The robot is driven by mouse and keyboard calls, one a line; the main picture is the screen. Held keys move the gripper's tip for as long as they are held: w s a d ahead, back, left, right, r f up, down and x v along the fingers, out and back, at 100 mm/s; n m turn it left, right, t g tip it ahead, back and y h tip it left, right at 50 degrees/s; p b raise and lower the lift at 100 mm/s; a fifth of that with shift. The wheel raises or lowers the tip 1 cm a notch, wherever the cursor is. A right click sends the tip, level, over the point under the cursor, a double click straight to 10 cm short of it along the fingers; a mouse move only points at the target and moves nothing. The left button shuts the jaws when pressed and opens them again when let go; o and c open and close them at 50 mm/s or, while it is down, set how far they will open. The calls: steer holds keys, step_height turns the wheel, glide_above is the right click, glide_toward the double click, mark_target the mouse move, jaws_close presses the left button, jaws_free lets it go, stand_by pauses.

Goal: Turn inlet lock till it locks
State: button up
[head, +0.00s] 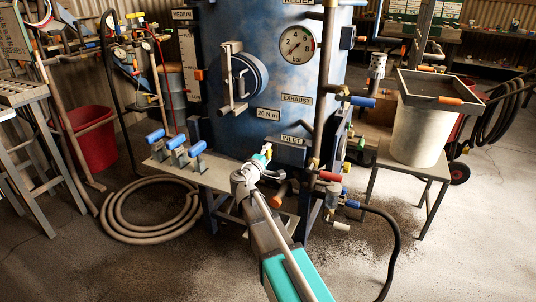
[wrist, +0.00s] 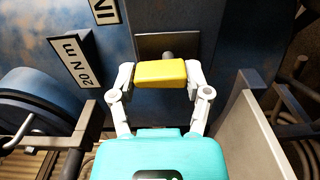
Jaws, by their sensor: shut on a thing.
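The inlet lock shows in the wrist view as a yellow block-shaped handle (wrist: 160,73) on a short dark stem in front of a dark plate (wrist: 150,43). It lies nearly level across the picture. My gripper (wrist: 161,78) is shut on it, with one pale finger at each end. In the head view my gripper (head: 257,164) is at the front of the blue pot (head: 225,125), just below left of the INLET label (head: 292,139). There the gripper hides most of the handle.
A round hatch (head: 245,76) and a 20 N m label (head: 268,114) are above. Blue-handled levers (head: 176,142) stand on a ledge to the left. Red and blue valve handles and a black hose (head: 390,225) are to the right. A coiled hose (head: 150,208) lies on the floor.

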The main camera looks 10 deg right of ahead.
steer(key=shift+s+d, duration=0.15)
steer(key=o, duration=1)
steer(key=shift+o, duration=0.8)
steer(key=v, duration=1.2)
